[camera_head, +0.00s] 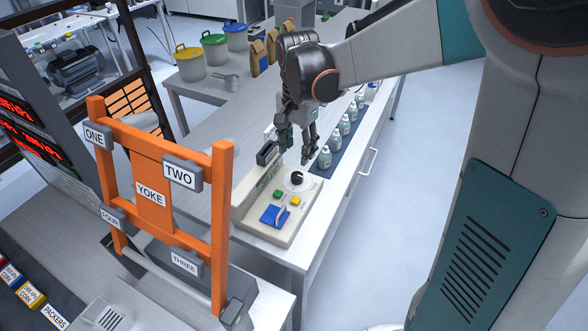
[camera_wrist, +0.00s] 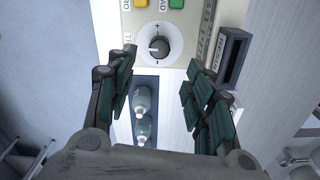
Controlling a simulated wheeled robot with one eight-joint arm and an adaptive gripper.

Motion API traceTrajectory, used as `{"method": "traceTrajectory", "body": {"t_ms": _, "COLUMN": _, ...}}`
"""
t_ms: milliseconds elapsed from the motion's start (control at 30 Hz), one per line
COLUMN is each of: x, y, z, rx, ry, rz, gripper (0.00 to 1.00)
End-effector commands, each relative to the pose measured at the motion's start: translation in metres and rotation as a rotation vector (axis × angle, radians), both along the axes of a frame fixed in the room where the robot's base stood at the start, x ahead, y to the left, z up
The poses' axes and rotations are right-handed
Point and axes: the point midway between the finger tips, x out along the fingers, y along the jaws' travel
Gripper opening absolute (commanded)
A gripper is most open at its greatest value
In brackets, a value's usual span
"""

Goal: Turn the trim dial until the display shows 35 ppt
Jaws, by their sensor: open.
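The trim dial (camera_head: 297,178) is a black knob on a white round scale, on a beige control box (camera_head: 262,236). In the wrist view the dial (camera_wrist: 158,47) sits ahead of the fingers, with plus and minus marks around it. My gripper (camera_head: 297,145) is open and empty, above and behind the dial, apart from it. The wrist view shows its two fingers (camera_wrist: 155,93) spread to either side below the dial.
Green (camera_head: 278,196) and yellow (camera_head: 295,201) buttons and a blue switch (camera_head: 274,214) sit near the dial. Several bottles (camera_head: 334,140) stand along the bench behind it. An orange yoke frame (camera_head: 152,198) rises at front left. Lidded buckets (camera_head: 190,62) stand at the back.

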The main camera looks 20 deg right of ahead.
Motion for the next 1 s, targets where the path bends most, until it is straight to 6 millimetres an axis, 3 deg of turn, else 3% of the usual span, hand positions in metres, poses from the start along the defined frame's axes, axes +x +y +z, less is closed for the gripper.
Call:
{"method": "traceTrajectory", "body": {"t_ms": 33, "x": 0.0, "y": 0.0, "z": -0.014, "rx": 0.0, "ry": 0.0, "rz": 0.0, "gripper": 0.48}}
{"method": "traceTrajectory", "body": {"t_ms": 200, "x": 0.0, "y": 0.0, "z": -0.047, "rx": 0.0, "ry": 0.0, "rz": 0.001, "gripper": 0.48}}
{"method": "traceTrajectory", "body": {"t_ms": 433, "x": 0.0, "y": 0.0, "z": -0.081, "rx": 0.001, "ry": -0.001, "rz": 0.001, "gripper": 0.48}}
{"method": "traceTrajectory", "body": {"t_ms": 600, "x": 0.0, "y": 0.0, "z": -0.091, "rx": 0.001, "ry": -0.001, "rz": 0.001, "gripper": 0.48}}
{"method": "traceTrajectory", "body": {"t_ms": 900, "x": 0.0, "y": 0.0, "z": -0.093, "rx": 0.001, "ry": -0.001, "rz": 0.001, "gripper": 0.48}}
{"method": "traceTrajectory", "body": {"t_ms": 933, "x": 0.0, "y": 0.0, "z": -0.092, "rx": 0.001, "ry": -0.001, "rz": 0.001, "gripper": 0.46}}
{"method": "traceTrajectory", "body": {"t_ms": 1000, "x": 0.0, "y": 0.0, "z": -0.092, "rx": 0.001, "ry": -0.001, "rz": 0.001, "gripper": 0.3}}
